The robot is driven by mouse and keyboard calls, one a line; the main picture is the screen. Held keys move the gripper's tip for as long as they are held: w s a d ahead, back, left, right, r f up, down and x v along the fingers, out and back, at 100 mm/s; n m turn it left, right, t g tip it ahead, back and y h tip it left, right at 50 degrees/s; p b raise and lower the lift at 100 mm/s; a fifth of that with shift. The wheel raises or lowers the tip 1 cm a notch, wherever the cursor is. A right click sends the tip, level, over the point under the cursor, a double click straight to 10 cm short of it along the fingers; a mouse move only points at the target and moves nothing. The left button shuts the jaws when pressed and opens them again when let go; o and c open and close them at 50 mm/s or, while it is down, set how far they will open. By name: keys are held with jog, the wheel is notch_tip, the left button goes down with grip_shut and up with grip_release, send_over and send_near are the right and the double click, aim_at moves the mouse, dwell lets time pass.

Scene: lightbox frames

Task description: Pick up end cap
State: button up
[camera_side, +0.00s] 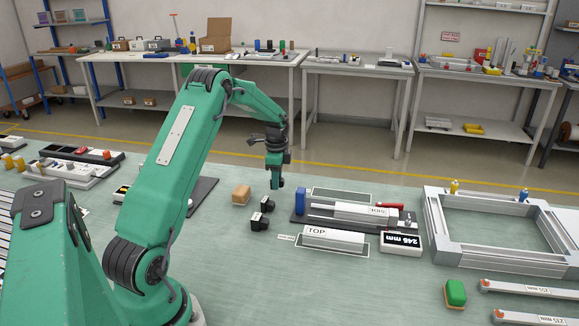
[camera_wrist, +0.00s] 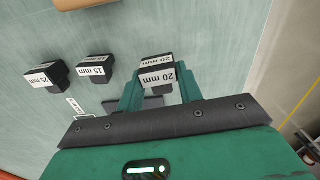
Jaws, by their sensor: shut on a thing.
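My gripper (camera_side: 277,183) hangs over the mat, just behind two black end caps. In the wrist view its green fingers (camera_wrist: 159,82) are shut on a black end cap (camera_wrist: 157,66) with a white "20 mm" label. The fingers cover its sides. Two more black end caps with white labels rest on the mat: one marked "15 mm" (camera_wrist: 96,69) and another (camera_wrist: 46,75) farther left. In the side view these are the two caps (camera_side: 267,205) and (camera_side: 259,222). The held cap is hard to make out in the side view.
To the right are a fixture with a blue end block (camera_side: 300,203), a bar marked "TOP" (camera_side: 333,238), a "245 mm" display (camera_side: 401,242), an aluminium frame (camera_side: 440,235) and a green block (camera_side: 455,292).

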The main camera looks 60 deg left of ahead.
jog(key=d+r, duration=0.2)
jog(key=d, duration=0.2)
jog(key=d+r, duration=0.3)
jog(key=w+d+r, duration=0.1)
jog(key=d+r, duration=0.2)
jog(key=d, duration=0.1)
jog(key=shift+d, duration=0.3)
jog(key=shift+w, duration=0.1)
jog(key=m, duration=0.1)
send_over(323, 214)
notch_tip(323, 214, down, 2)
jog(key=shift+d+f, duration=0.1)
jog(key=shift+d, duration=0.05)
jog(key=shift+f, duration=0.15)
jog(key=shift+f, duration=3.65)
jog(key=shift+f, duration=0.15)
